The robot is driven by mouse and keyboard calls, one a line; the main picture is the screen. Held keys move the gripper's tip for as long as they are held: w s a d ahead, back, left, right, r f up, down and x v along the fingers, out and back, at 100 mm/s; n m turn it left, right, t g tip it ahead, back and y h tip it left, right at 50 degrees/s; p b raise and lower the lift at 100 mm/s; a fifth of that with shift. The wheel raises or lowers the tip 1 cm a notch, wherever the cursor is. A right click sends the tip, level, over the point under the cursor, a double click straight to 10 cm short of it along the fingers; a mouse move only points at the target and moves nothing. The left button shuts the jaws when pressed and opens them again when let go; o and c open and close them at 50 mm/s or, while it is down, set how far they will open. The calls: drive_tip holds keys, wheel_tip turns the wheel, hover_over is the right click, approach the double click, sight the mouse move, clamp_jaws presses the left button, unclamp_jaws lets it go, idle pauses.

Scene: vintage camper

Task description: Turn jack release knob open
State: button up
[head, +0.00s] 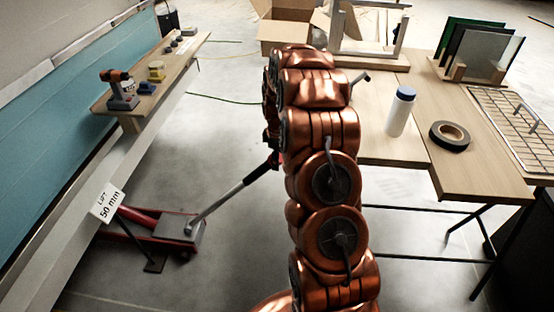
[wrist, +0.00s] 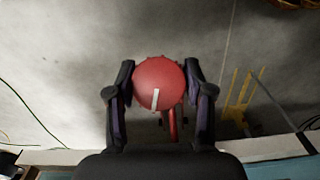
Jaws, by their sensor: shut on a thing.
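The jack release knob (wrist: 152,74) is a round red knob with a ridged rim in the wrist view. A white line on its face runs downward from near the middle and leans slightly. My gripper (wrist: 160,82) is shut on it, one dark finger on each side. In the head view the red and grey floor jack (head: 180,228) stands at the lower left, its long handle (head: 230,190) slanting up to the right to my arm. My arm hides the knob and most of the gripper there.
A pale beam with a "LIFT 50 mm" tag (head: 107,203) runs above the jack along the blue wall. A wooden shelf (head: 160,75) with small tools is upper left. A wooden table (head: 480,170) with a white bottle (head: 399,115) and tape roll (head: 436,131) is right. Floor around the handle is clear.

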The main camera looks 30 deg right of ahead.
drive_tip(key=m+g+y, duration=0.1)
drive_tip(key=m, duration=0.1)
drive_tip(key=shift+w+f+m+g+y, duration=0.1)
drive_tip(key=shift+m+g+y, duration=0.2)
drive_tip(key=shift+m+y, duration=0.1)
drive_tip(key=shift+m+g+y+b, duration=0.3)
drive_tip(key=shift+m+g+y, duration=0.2)
drive_tip(key=shift+m+y, duration=0.6)
drive_tip(key=shift+m, duration=0.3)
drive_tip(key=o, duration=1.1)
drive_tip(key=shift+o, duration=0.2)
drive_tip(key=shift+r, duration=0.2)
drive_tip(key=v, duration=0.7)
drive_tip(key=shift+r, duration=0.2)
